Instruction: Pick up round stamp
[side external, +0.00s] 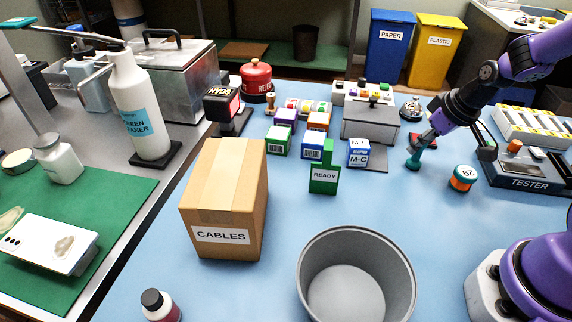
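A teal stamp-like piece (413,160) with a round base and a narrower handle stands on the blue table, right of the centre. It looks like the round stamp. My gripper (425,141) reaches down from the upper right, with its fingertips at the top of the teal handle. The fingers are small and dark here, so I cannot tell whether they are closed on the handle. The base appears at table level. A smaller wooden-handled stamp (270,104) stands further back, beside the red can.
An orange and teal round piece marked 29 (463,178) and the tester (528,182) lie right of my gripper. The M-C box (358,153) and a grey block (370,124) stand to its left. A grey bin (357,285) and the CABLES carton (225,200) stand nearer the front.

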